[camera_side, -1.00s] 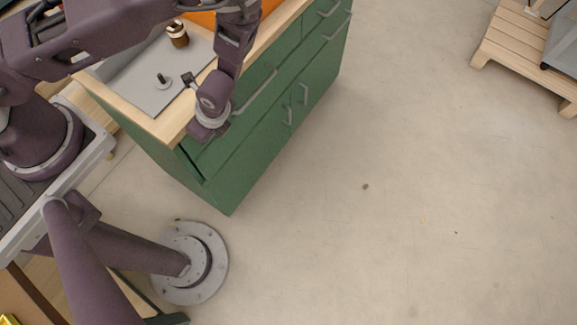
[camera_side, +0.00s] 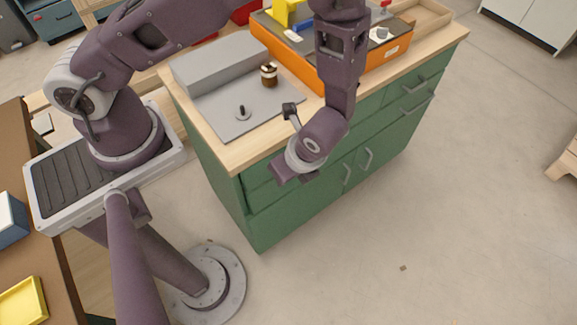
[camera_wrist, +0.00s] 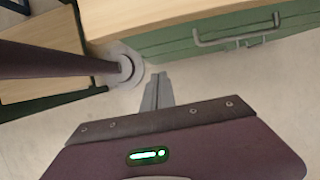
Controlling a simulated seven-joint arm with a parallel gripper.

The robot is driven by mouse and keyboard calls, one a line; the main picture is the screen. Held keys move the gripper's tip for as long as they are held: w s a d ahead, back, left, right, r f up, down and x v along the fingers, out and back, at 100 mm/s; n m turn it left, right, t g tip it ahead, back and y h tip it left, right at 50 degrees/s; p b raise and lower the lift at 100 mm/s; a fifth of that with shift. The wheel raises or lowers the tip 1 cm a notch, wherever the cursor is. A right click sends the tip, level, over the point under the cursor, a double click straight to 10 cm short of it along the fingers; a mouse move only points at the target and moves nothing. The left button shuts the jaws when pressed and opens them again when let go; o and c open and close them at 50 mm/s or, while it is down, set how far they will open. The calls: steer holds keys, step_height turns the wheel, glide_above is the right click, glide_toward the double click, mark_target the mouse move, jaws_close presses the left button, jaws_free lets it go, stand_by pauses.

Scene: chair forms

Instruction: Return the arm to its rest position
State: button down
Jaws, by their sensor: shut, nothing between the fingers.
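My gripper (camera_side: 284,176) is in front of the green cabinet (camera_side: 258,212), near its front left corner. It points down over the outer side of the worktop's front edge, and the link above it hides part of the cabinet front. In the wrist view the two grey fingers (camera_wrist: 157,93) are together with nothing between them, and bare floor shows beyond them. My arm is bent, reaching out from its base across the cabinet.
Drawer handles (camera_wrist: 240,37) stick out near my gripper. Open floor (camera_side: 450,230) lies to the right.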

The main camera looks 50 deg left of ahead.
steer(key=w+a+r+n+t+h, duration=0.15)
steer(key=r+n, duration=0.25)
steer(key=r, duration=0.6)
steer(key=w+a+r+n+h, duration=0.1)
steer(key=w+a+r+n, duration=0.2)
steer(key=r, duration=0.7)
steer(key=s+a+r+n+t+h, duration=0.1)
steer(key=s+a+r+n+t, duration=0.3)
steer(key=s+r+n, duration=0.7)
step_height(320, 180, up, 3)
steer(key=s, duration=0.3)
steer(key=shift+h, duration=0.35)
steer(key=shift+w+a, duration=0.1)
steer(key=shift+a, duration=0.05)
